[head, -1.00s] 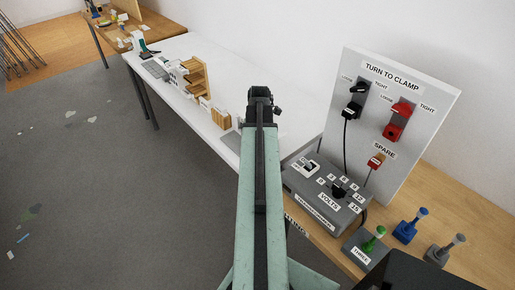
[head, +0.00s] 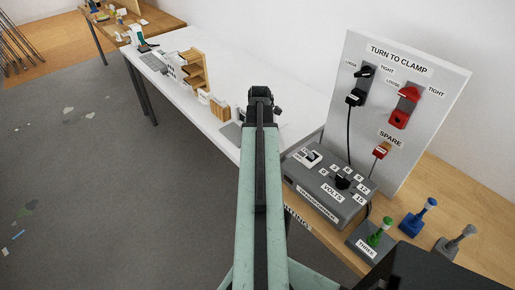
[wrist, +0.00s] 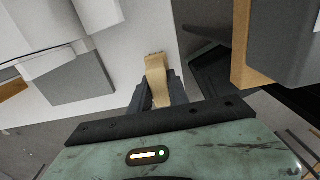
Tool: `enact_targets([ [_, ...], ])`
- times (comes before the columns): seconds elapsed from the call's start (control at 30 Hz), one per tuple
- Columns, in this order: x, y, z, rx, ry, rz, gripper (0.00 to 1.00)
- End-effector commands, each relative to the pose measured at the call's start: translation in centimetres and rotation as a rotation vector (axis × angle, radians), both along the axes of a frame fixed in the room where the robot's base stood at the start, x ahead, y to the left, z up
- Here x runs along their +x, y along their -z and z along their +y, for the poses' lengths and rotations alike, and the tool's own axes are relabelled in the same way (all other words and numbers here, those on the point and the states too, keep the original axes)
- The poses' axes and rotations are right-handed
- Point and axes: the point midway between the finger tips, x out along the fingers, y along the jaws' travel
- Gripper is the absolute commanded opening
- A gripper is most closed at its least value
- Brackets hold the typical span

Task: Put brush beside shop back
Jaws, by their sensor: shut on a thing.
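My gripper (wrist: 157,95) is shut on a tan, flat-handled piece (wrist: 155,68), which looks like the brush. It sticks out past the jaws with a dark ragged edge at its far end. In the head view my gripper (head: 261,98) is above the white table, and the held piece is hidden there. A small model building with brown wooden shelves (head: 195,72) stands on the table, left of and beyond my gripper. It may be the shop; I cannot tell which side is its back.
Small wooden pieces (head: 219,110) and a grey plate (head: 231,133) are left of my gripper. A grey transformer box (head: 323,193) and an upright switch panel (head: 425,105) stand to the right. The white table top (head: 225,57) is clear behind the model building.

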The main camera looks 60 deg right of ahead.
Motion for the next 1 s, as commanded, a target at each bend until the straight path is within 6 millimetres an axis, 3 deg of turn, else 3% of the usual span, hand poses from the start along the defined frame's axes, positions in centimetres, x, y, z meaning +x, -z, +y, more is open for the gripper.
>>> enact_targets([
  [0.67,0.01,0.56,0.01,0.0,0.0,0.0,0.0],
  [0.7,0.01,0.48,0.0,0.0,0.0,0.0,0.32],
  [0.77,0.01,0.47,0.0,0.0,0.0,0.0,0.47],
  [1.0,0.01,0.47,0.0,0.0,0.0,0.0,0.47],
])
